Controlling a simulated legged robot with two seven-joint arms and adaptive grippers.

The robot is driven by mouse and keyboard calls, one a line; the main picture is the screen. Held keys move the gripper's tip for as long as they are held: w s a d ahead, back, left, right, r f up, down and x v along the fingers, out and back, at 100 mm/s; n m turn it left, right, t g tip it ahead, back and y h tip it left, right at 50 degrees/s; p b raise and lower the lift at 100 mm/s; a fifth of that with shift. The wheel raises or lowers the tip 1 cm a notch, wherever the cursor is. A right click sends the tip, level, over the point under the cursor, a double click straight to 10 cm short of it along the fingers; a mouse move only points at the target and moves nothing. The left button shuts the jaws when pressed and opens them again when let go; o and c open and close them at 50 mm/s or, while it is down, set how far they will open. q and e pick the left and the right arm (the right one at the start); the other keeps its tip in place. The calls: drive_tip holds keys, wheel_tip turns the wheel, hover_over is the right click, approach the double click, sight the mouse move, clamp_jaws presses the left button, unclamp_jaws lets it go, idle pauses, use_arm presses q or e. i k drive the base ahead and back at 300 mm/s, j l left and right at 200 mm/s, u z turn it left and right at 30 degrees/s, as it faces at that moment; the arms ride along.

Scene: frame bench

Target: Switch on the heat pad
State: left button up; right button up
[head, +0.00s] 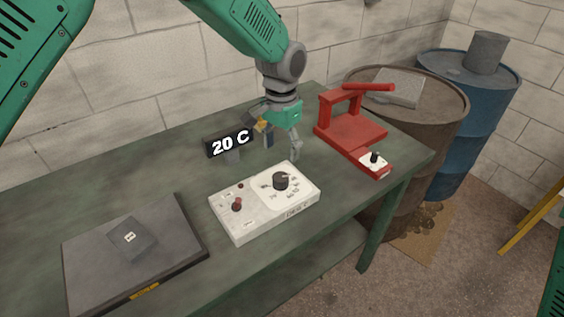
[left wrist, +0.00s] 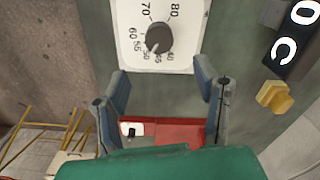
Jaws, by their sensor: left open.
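A white control box (head: 236,218) stands on the bench. It has a black dial (head: 280,181) with printed numbers and a red-tipped toggle switch (head: 237,205). The dial also shows in the left wrist view (left wrist: 159,38). The flat dark grey pad (head: 85,255) lies at the left, with a small labelled dark block (head: 132,238) on it. A black display (head: 230,143) reads 20 C. My left gripper (head: 281,145) is open and empty, behind the box on its dial side. In the left wrist view its fingers (left wrist: 163,90) are spread below the dial. My right gripper is out of view.
A red lever device (head: 350,132) with a small black knob stands at the bench's right end. A yellow piece (left wrist: 275,97) is beside the display. Brown (head: 440,115) and blue (head: 480,85) drums stand beyond. Bare bench top lies between pad and box.

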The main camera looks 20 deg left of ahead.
sight(236, 206)
drive_tip(key=k, duration=1)
